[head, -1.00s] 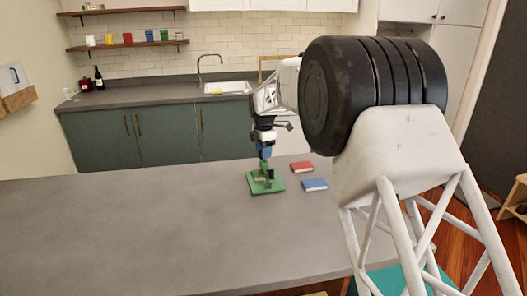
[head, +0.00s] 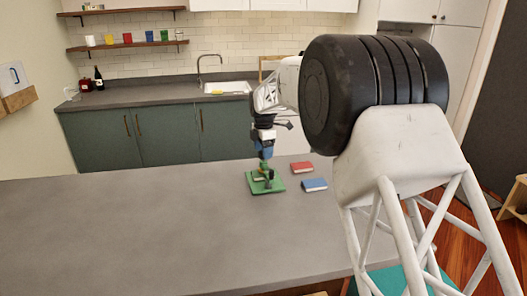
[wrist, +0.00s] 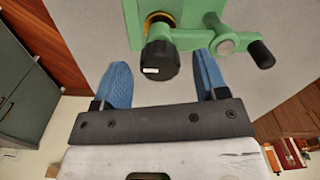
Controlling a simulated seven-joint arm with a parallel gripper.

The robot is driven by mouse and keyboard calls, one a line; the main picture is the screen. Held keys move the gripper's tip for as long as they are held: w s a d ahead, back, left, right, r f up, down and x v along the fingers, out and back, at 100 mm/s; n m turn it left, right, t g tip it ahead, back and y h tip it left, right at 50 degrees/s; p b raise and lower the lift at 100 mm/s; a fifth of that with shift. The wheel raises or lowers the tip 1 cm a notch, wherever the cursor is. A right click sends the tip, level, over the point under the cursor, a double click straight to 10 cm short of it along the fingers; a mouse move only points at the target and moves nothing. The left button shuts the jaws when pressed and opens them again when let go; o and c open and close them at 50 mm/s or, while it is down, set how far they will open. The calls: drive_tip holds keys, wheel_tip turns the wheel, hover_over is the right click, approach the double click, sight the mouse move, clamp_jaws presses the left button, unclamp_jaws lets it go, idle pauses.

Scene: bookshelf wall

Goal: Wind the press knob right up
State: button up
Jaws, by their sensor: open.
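The green press stands on its flat green base (head: 278,188) on the grey table, in the head view. In the wrist view its green body (wrist: 185,18) fills the top. A black round knob (wrist: 160,60) with a white mark sits on it, and a crank with a small black handle (wrist: 262,54) sticks out to the right. My gripper (head: 265,157) is above the press, pointing down. In the wrist view my gripper (wrist: 161,70) is open, its blue fingers on either side of the knob, with a visible gap each side.
A red book (head: 302,168) and a blue book (head: 314,185) lie flat just right of the press. The table (head: 120,225) is clear to the left. Behind is a counter with a sink (head: 227,88) and shelves of coloured mugs.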

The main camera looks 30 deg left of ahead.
drive_tip(key=shift+r, duration=3.65)
drive_tip(key=shift+d, duration=0.15)
drive_tip(key=d+r+m, duration=0.4)
drive_tip(key=d, duration=0.8)
drive_tip(key=d+r+m, duration=0.3)
drive_tip(key=d+r, duration=0.1)
drive_tip(key=d, duration=0.7)
drive_tip(key=s+d+r+m+t, duration=0.15)
drive_tip(key=s+d+m, duration=0.25)
drive_tip(key=d, duration=0.7)
drive_tip(key=s+d+r+m, duration=0.2)
drive_tip(key=s+d+m, duration=0.15)
drive_tip(key=d, duration=0.75)
drive_tip(key=s+d+f+m, duration=0.3)
drive_tip(key=s+d+m, duration=0.5)
drive_tip(key=s+d, duration=0.95)
drive_tip(key=s+d+f+m, duration=0.3)
drive_tip(key=s+d+f, duration=0.1)
drive_tip(key=s, duration=0.4)
drive_tip(key=s+d+f+m+t, duration=0.1)
drive_tip(key=s+d+f+m, duration=0.3)
drive_tip(key=s, duration=0.4)
drive_tip(key=shift+s+d, duration=0.25)
drive_tip(key=shift+d, duration=0.6)
